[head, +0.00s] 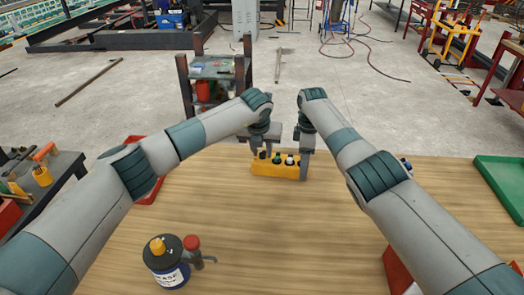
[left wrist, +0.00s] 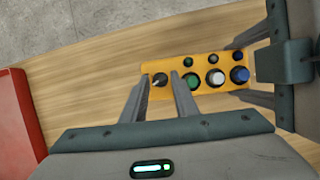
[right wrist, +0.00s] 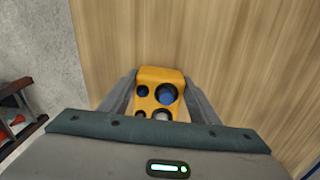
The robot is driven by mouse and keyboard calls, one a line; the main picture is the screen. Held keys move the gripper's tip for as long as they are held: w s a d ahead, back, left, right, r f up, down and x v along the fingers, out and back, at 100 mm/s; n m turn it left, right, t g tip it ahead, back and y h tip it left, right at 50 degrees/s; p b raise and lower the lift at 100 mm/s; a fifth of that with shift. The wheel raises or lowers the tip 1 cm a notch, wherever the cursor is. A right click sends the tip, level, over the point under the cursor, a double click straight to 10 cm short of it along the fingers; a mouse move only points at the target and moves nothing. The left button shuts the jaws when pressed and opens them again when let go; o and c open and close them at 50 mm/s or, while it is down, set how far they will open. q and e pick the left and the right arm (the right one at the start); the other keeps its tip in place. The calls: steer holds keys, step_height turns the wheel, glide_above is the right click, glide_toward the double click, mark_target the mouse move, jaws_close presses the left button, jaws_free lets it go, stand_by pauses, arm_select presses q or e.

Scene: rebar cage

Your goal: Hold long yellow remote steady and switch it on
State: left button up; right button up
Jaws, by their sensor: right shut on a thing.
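The long yellow remote (head: 272,170) lies near the far edge of the wooden table, buttons up. In the left wrist view its yellow body (left wrist: 205,62) carries green, white and blue buttons and a dark knob (left wrist: 160,79) with a pale mark at one end. My left gripper (head: 264,151) is open above that end; its fingertips (left wrist: 160,78) stand on either side of the knob, and I cannot tell whether they touch it. My right gripper (head: 304,172) is shut across the opposite end, by the blue buttons; the right wrist view shows the remote (right wrist: 160,76) between its fingers.
A grease can (head: 167,262) with a red-capped part stands at the near left of the table. A red tray (head: 148,190) lies at the left, a green tray (head: 500,182) at the right, and a red bin (head: 396,272) at the near right. The middle of the table is clear.

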arm_select(q)
jaws_close()
steer(key=shift+m, duration=0.4)
steer(key=m, duration=0.1)
steer(key=m+h, duration=0.1)
steer(key=m, duration=0.1)
steer(key=m+h, duration=0.1)
steer(key=m, duration=0.1)
steer(key=shift+w+a+g, duration=0.15)
steer(key=shift+a+g, duration=0.15)
steer(key=shift+g, duration=0.1)
steer(key=m+g, duration=0.1)
steer(key=m, duration=0.2)
steer(key=m+h, duration=0.1)
steer(key=m, duration=0.2)
steer(key=shift+w+a+g, duration=0.1)
steer(key=shift+w+g, duration=0.05)
steer(key=shift+g, duration=0.25)
steer(key=shift+h, duration=0.3)
steer(key=shift+o, duration=2.2)
jaws_free()
